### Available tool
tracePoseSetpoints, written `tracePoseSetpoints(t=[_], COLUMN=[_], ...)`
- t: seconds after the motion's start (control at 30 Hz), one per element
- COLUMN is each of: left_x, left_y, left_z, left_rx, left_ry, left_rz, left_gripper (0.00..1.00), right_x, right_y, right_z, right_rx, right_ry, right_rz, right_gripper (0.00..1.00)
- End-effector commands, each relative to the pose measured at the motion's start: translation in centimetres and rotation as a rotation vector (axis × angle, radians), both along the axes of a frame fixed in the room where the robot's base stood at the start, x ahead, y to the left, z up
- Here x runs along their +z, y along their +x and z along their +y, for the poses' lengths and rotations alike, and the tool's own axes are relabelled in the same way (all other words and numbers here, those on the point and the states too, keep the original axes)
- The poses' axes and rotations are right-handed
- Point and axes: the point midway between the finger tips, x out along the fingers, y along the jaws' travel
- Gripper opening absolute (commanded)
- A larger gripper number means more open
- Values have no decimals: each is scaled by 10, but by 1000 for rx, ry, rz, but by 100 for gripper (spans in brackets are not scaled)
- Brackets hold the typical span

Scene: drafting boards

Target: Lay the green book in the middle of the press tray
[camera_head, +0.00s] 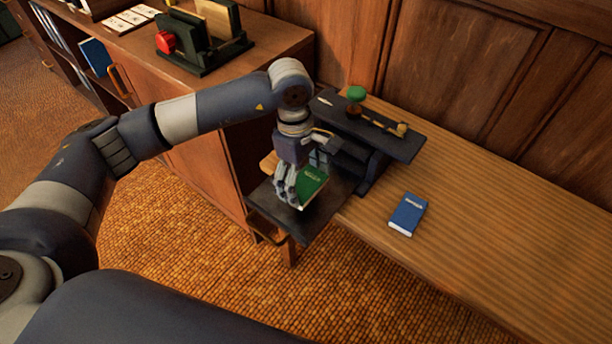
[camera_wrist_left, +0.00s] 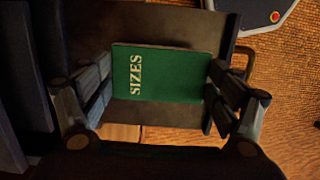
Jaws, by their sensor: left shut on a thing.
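The green book (camera_head: 312,186) is at the dark press tray (camera_head: 312,222), which sticks out at the front left of the bench. My left gripper (camera_head: 300,188) is shut on the green book. In the left wrist view the book (camera_wrist_left: 165,75) lies between the two fingers of the left gripper (camera_wrist_left: 163,78), with its "SIZES" lettering showing, over the tray (camera_wrist_left: 150,22). Whether the book touches the tray or is just above it, I cannot tell. My right gripper is in neither view.
A blue book (camera_head: 408,214) lies on the wooden bench (camera_head: 480,230), right of the tray. A dark raised stand (camera_head: 385,140) with a green-topped item (camera_head: 356,93) is behind the tray. A cabinet (camera_head: 190,165) stands at left. The bench's right part is clear.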

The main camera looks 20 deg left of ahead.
Motion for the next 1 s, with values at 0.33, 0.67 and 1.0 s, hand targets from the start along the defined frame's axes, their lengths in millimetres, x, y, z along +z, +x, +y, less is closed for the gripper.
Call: tracePoseSetpoints(t=[0.33,0.67,1.0], left_x=[-6,-40,-43], left_y=[35,34,34], left_z=[8,8,8], left_rx=[0,-1,-1], left_ry=[-1,-1,0], left_rz=[0,0,0], left_gripper=[57,57,57], right_x=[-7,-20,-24], right_y=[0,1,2], right_z=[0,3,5], right_rx=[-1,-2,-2], right_ry=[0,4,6], right_rz=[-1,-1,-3], right_gripper=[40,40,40])
